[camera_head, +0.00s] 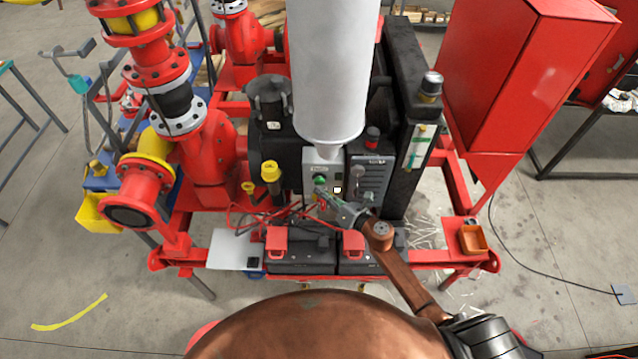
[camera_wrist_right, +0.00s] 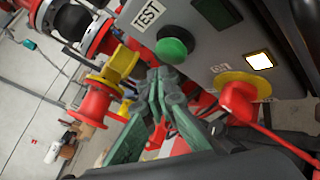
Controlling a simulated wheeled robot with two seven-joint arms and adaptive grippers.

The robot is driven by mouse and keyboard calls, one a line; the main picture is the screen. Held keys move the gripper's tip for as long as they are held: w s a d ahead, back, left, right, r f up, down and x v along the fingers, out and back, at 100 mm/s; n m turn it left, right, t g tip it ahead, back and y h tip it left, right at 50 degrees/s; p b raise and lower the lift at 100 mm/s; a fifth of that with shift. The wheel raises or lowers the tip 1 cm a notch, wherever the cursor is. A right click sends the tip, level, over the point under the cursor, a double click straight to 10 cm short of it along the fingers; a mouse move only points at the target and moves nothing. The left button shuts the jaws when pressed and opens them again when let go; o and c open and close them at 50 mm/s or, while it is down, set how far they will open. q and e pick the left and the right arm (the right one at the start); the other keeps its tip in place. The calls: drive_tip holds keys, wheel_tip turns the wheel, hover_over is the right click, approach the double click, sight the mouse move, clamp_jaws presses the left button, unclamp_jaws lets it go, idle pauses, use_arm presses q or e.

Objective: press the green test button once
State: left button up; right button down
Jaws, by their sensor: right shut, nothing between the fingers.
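The green test button (camera_head: 320,181) is on a grey control box (camera_head: 311,160) on the front of the pump skid. In the right wrist view the round green button (camera_wrist_right: 172,49) sits beside a white TEST label (camera_wrist_right: 148,14). My right gripper (camera_head: 322,191) is at the box, close to the button. Its green fingers (camera_wrist_right: 160,76) are shut and empty, with tips just below the button in the wrist view. I cannot tell whether they touch it. My left gripper is not in view.
A red knob on a yellow plate (camera_wrist_right: 239,94) and a lit white indicator (camera_wrist_right: 259,61) share the panel. A yellow-capped fitting (camera_head: 270,171) stands left of the box. Black batteries with red caps (camera_head: 300,250) lie below. A red cabinet (camera_head: 515,75) stands at right.

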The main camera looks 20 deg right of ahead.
drive_tip(key=shift+w, duration=0.1)
drive_tip(key=shift+w+d, duration=0.1)
drive_tip(key=shift+w, duration=0.25)
drive_tip(key=shift+w+d+b, duration=0.2)
drive_tip(key=shift+w+b, duration=0.2)
drive_tip(key=shift+w, duration=0.2)
idle(0.8)
drive_tip(key=shift+s, duration=0.1)
drive_tip(key=shift+s+a, duration=0.3)
drive_tip(key=shift+s, duration=0.65)
drive_tip(key=s, duration=0.2)
drive_tip(key=s+a+p, duration=0.1)
drive_tip(key=s, duration=0.1)
drive_tip(key=shift+s+a, duration=0.2)
drive_tip(key=shift+s, duration=0.2)
